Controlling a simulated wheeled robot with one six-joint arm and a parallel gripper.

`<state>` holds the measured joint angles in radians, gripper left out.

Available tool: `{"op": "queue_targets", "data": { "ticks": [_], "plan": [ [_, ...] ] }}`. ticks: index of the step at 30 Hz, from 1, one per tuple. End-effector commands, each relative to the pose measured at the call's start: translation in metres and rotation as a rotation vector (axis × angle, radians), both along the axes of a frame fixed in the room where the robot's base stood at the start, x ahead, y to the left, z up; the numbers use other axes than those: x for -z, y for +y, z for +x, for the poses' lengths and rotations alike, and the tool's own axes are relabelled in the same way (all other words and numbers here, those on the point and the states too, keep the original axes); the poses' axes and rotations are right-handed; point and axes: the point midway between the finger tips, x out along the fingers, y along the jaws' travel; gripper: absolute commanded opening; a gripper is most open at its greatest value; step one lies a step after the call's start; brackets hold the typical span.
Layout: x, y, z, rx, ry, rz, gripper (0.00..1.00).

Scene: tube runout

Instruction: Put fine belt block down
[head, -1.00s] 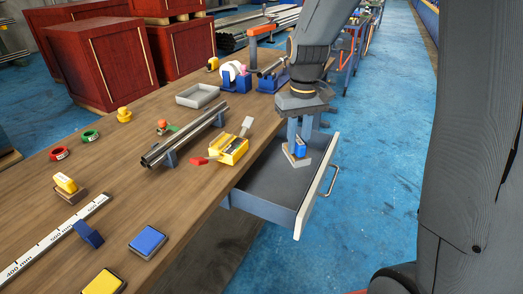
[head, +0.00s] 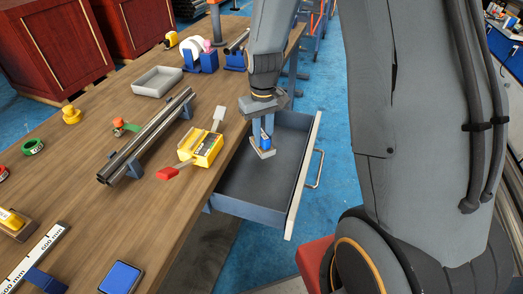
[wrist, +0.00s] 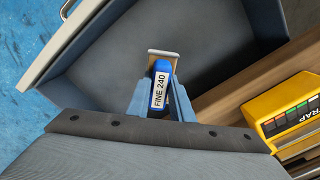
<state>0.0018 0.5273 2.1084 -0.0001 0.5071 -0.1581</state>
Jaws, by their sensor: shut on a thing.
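The fine belt block is blue with a pale base and a white "FINE 240" label (wrist: 160,90). In the head view the block (head: 262,152) hangs from my gripper (head: 262,137), over the back, table-side part of the open drawer (head: 255,185). My gripper is shut on the block, with one finger on each side in the wrist view. The block is slightly tilted in the head view. The dark drawer floor shows around it; I cannot tell how high the block is above that floor.
A yellow "STRAP" tool (head: 205,147) with a red tip lies on the wooden table beside the drawer. Metal tubes (head: 150,135), a grey tray (head: 157,81) and a blue block (head: 121,278) are also on the table. The drawer's front and near part is empty.

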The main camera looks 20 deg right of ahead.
Motion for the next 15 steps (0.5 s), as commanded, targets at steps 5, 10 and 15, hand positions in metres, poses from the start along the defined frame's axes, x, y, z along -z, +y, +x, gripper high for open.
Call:
{"op": "queue_targets", "data": {
  "ticks": [5, 10, 15],
  "plan": [
    [0.022, 0.000, 0.000, 0.000, 0.000, 0.000, 0.00],
    [0.035, 0.000, 0.000, 0.000, 0.001, 0.000, 0.00],
    [0.059, 0.001, -0.001, -0.001, 0.002, 0.000, 0.00]
  ]
}}
